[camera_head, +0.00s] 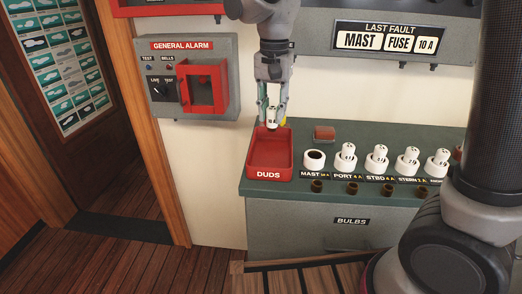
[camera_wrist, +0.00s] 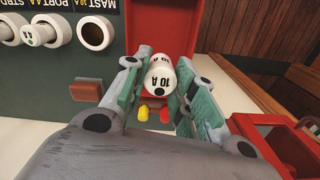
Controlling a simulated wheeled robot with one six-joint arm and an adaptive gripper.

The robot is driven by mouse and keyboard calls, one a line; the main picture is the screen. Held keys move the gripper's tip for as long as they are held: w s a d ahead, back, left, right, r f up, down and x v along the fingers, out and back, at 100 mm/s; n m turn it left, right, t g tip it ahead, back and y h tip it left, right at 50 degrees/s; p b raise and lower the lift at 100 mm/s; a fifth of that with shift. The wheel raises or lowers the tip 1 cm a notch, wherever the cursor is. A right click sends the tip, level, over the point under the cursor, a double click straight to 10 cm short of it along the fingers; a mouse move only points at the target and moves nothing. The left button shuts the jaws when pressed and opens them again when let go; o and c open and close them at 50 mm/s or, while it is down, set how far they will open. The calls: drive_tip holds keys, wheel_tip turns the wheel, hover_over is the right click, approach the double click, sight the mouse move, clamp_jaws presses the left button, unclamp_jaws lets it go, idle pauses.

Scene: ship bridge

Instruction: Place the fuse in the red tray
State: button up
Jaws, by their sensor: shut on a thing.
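The fuse (camera_wrist: 160,76) is a white cylinder marked "10 A". It sits between the fingers of my gripper (camera_wrist: 155,95), which is shut on it. In the head view my gripper (camera_head: 271,112) points down with the fuse (camera_head: 271,123) at its fingertips, over the back part of the red tray (camera_head: 268,172). The tray is labelled "DUDS" and stands at the left end of the counter; its visible floor looks empty. In the wrist view the red tray (camera_wrist: 160,20) lies beyond the fuse. I cannot tell the exact height of the fuse above the tray.
Right of the tray is an empty MAST socket (camera_head: 314,160), then several sockets with white fuses (camera_head: 376,157). A small red-brown block (camera_head: 324,133) lies behind them. The alarm box (camera_head: 191,78) is on the wall at left. A sign (camera_head: 388,40) reads "MAST FUSE 10 A".

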sight(273, 108)
wheel_tip(273, 108, down, 8)
drive_tip(key=shift+f, duration=0.25)
drive_tip(key=shift+f, duration=0.1)
drive_tip(key=o, duration=1)
wheel_tip(273, 108, up, 12)
drive_tip(key=shift+r, duration=0.15)
drive_tip(key=s+d+r+n+t, duration=0.1)
drive_tip(key=s+d+r, duration=0.15)
drive_tip(key=d, duration=0.45)
drive_tip(key=s+d+r+n+t, duration=0.1)
drive_tip(key=s+d, duration=0.2)
drive_tip(key=d, duration=0.5)
drive_tip(key=s+d+n, duration=0.1)
drive_tip(key=s+d, duration=0.3)
drive_tip(key=s+d+f+t, duration=0.1)
drive_tip(key=s+d, duration=0.3)
drive_tip(key=s, duration=0.1)
drive_tip(key=s+d+f+n+t, duration=0.1)
drive_tip(key=s+d, duration=0.3)
drive_tip(key=d, duration=0.1)
drive_tip(key=shift+s+f+n, duration=0.15)
drive_tip(key=shift+n, duration=0.15)
